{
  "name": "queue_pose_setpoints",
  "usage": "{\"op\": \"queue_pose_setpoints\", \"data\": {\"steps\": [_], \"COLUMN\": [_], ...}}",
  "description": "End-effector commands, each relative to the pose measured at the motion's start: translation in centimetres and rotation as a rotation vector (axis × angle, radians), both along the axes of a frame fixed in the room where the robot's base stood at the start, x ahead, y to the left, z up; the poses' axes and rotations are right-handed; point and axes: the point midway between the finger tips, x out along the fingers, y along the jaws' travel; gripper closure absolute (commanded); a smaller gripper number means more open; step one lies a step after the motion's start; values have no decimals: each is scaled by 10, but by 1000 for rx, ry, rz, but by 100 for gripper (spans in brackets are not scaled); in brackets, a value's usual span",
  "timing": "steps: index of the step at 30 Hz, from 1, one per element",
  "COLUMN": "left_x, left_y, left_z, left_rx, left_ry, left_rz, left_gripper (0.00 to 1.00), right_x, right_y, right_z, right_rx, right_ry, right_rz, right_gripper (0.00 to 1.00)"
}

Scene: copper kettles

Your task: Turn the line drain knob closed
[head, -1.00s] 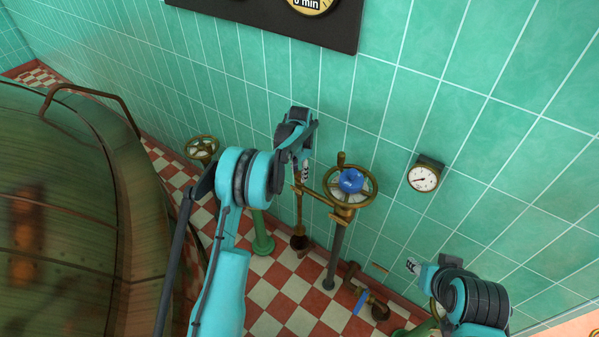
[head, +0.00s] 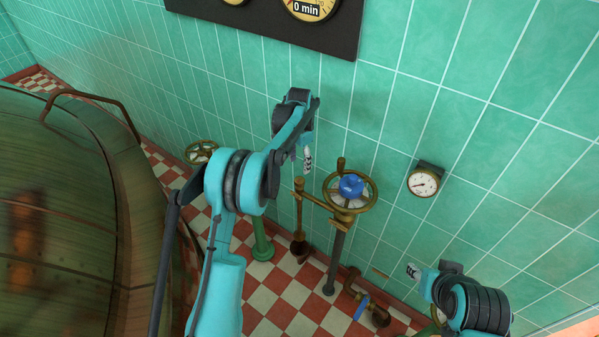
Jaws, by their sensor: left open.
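No label marks the line drain knob, so I cannot tell for certain which part it is. A small blue lever handle (head: 362,306) sits on a low brass pipe (head: 374,314) near the floor by the wall. Higher up, a blue round knob (head: 351,186) sits at the middle of a brass handwheel (head: 328,196) on a standing pipe. My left gripper (head: 307,162) is open and points down, up and left of the handwheel in the picture, with nothing seen between its fingers. My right gripper (head: 412,271) is at the lower right, small and partly turned away; its opening is unclear.
A large copper kettle (head: 60,200) with a rail fills the left. Another handwheel (head: 201,152) stands behind my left arm. A gauge (head: 425,181) hangs on the green tiled wall, and a dark panel (head: 270,30) is above. The checkered floor (head: 290,306) shows between.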

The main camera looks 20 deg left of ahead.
Motion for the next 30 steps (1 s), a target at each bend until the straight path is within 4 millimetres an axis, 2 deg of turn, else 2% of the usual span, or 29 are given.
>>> {"op": "queue_pose_setpoints", "data": {"steps": [3, 8, 25, 28, 30], "left_x": [0, 0, -2, -10, -21], "left_y": [0, 0, 0, -2, -4], "left_z": [20, 34, 39, 53, 70], "left_rx": [0, 0, 0, 1, 1], "left_ry": [0, 0, -4, -21, -48], "left_rz": [0, 0, 3, 22, 48], "left_gripper": [44, 44, 44, 44, 44], "right_x": [0, 0, 0, 0, 0], "right_y": [0, 0, 0, 0, 0], "right_z": [0, 0, 0, 0, 0], "right_rx": [0, 0, 0, 0, 0], "right_ry": [0, 0, 0, 0, 0], "right_rz": [0, 0, 0, 0, 0], "right_gripper": [60, 60, 60, 60, 60]}}
